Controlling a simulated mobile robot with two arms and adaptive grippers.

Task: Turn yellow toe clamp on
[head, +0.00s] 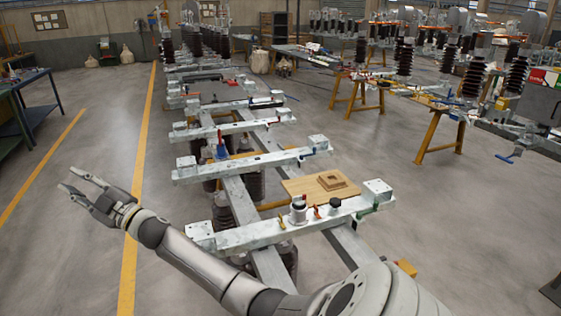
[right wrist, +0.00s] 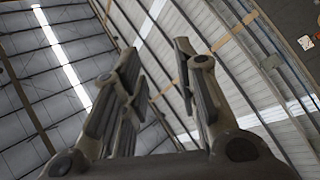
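A small yellow clamp (head: 281,222) sits on the nearest white beam (head: 250,235), left of a silver cylinder (head: 299,211). It is too small to tell whether it is on or off. My right gripper (head: 71,181) is at the left of the head view, over open floor and well away from the beam. Its fingers are spread with nothing between them. In the right wrist view the open fingers (right wrist: 160,80) point up toward the roof. The clamp does not show there. My left gripper is not in view.
The near beam also bears small red clamps (head: 317,212) and a black knob (head: 335,203). A wooden board (head: 310,188) lies just behind it. More beams with insulators run back. Floor beside the yellow line is clear.

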